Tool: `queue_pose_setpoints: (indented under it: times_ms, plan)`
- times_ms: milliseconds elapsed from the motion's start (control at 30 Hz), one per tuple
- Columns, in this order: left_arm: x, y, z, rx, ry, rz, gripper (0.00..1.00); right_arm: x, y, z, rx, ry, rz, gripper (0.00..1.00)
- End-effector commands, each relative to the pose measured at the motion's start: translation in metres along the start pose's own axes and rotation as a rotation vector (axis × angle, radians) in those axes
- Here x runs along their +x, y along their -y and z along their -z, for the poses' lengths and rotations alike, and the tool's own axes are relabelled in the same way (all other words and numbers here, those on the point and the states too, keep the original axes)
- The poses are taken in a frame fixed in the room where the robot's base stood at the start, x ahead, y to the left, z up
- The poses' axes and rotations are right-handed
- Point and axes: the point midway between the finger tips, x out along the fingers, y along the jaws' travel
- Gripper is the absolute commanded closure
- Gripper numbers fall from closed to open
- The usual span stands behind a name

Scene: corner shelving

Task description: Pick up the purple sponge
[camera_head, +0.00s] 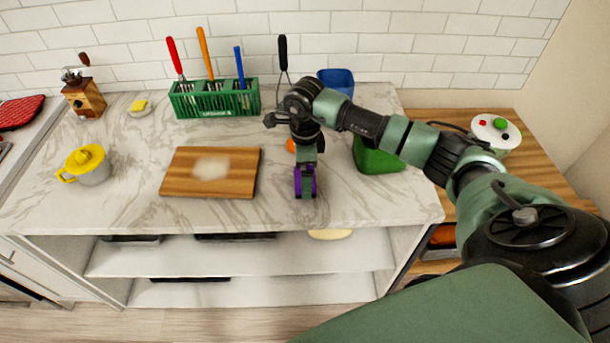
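The purple sponge (312,183) is on the marble counter near its front edge, right of the cutting board. My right arm comes in from the right and bends down over it. My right gripper (305,190) points down at the sponge, with purple showing on both sides of its dark fingers. The gripper hides part of the sponge. I cannot tell whether the fingers are closed on it or only around it. The sponge appears to be at counter level. My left gripper is not in view.
A wooden cutting board (180,180) with a white patch lies to the left. A green utensil rack (190,106) stands behind. A green container (378,158) and a blue one (340,78) stand right of and behind the gripper. A yellow-topped juicer (92,168) is far left.

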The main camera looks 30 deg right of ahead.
Motion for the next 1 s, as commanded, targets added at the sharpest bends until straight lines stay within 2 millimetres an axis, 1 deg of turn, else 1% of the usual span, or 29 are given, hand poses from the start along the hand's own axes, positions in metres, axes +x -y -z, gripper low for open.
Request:
queue_pose_setpoints:
  times_ms: [33,167,400,467,500,567,600,633,867,1000]
  plan:
    - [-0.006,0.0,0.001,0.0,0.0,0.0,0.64,0.005,-0.001,0.0,0.001,0.001,-0.004,0.0]
    - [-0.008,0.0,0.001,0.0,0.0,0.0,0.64,0.017,0.0,0.0,0.0,0.002,0.0,0.0]
    - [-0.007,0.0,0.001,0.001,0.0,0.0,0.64,0.019,0.0,0.0,-0.001,0.002,0.001,0.0]
    - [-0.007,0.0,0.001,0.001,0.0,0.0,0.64,0.019,0.0,0.0,-0.001,0.003,0.001,0.17]
    - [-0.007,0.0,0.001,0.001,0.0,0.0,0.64,0.019,0.0,0.0,-0.001,0.003,0.001,0.28]
    - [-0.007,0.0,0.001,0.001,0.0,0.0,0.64,0.019,0.0,0.0,-0.001,0.003,0.001,0.44]
    - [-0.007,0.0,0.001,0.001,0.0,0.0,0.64,0.019,0.0,0.0,0.0,0.003,0.001,0.56]
    - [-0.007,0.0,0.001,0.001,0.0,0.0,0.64,0.019,0.0,0.0,0.0,0.003,0.001,0.61]
    - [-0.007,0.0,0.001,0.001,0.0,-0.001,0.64,0.018,0.0,0.0,0.0,0.003,0.001,0.62]
    - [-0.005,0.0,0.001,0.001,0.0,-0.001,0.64,0.013,0.001,-0.001,0.0,0.004,0.003,0.62]
